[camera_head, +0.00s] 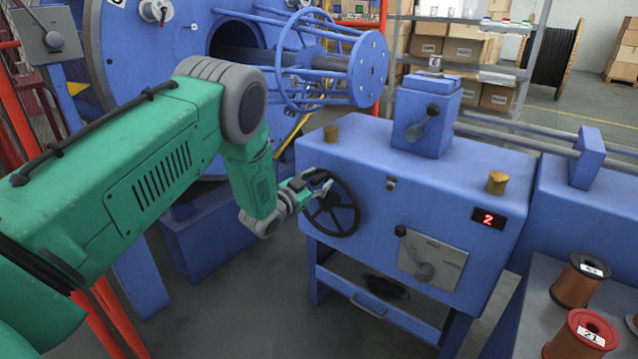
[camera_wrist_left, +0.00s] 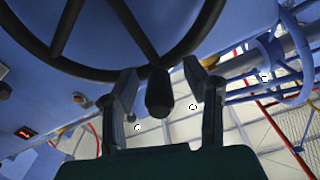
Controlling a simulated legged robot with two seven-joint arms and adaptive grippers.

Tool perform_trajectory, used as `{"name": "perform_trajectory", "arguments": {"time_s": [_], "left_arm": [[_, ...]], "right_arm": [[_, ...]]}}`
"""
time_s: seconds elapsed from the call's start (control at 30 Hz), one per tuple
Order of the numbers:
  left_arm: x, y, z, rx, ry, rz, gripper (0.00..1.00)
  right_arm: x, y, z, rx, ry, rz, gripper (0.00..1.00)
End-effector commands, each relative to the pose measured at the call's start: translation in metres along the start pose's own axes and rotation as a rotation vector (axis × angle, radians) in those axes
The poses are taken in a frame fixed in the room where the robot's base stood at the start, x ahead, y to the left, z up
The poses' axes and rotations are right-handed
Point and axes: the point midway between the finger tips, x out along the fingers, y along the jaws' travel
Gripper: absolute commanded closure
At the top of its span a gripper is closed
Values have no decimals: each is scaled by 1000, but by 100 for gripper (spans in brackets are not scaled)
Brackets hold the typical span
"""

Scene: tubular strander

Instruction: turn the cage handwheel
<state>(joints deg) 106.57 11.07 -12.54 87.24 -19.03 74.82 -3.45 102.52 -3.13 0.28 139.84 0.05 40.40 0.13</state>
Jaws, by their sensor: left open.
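The black cage handwheel (camera_head: 333,207) is on the left part of the front of the blue machine cabinet (camera_head: 430,195). Its rim and spokes fill the top of the left wrist view (camera_wrist_left: 108,74). A dark handle knob (camera_wrist_left: 159,93) sticks out from the rim there. My left gripper (camera_head: 319,183) is at the wheel's upper left rim, partly covering it. In the wrist view the fingers (camera_wrist_left: 163,92) are open, one on each side of the knob, with gaps between; contact cannot be made out. My right gripper is not in view.
A lever plate (camera_head: 432,262) and a red "2" display (camera_head: 488,219) are right of the wheel. A lever box (camera_head: 427,118) and brass knobs (camera_head: 497,182) top the cabinet. The blue strander cage (camera_head: 368,70) is behind. Copper spools (camera_head: 580,280) stand at lower right.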

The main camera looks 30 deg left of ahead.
Motion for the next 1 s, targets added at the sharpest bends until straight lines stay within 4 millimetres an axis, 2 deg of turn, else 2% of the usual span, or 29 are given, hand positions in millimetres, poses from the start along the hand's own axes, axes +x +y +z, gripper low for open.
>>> {"name": "perform_trajectory", "arguments": {"time_s": [0.3,0.33,0.4,0.43,1.0], "left_arm": [[3,0,0,-1,0,0,60],[3,0,1,-1,0,0,67],[3,0,1,-1,0,0,91],[3,0,1,-1,0,0,100],[2,-4,3,-31,-3,-1,100]], "right_arm": [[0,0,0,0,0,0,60],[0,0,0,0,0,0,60],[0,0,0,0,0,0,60],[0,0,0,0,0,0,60],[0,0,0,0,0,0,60]]}}
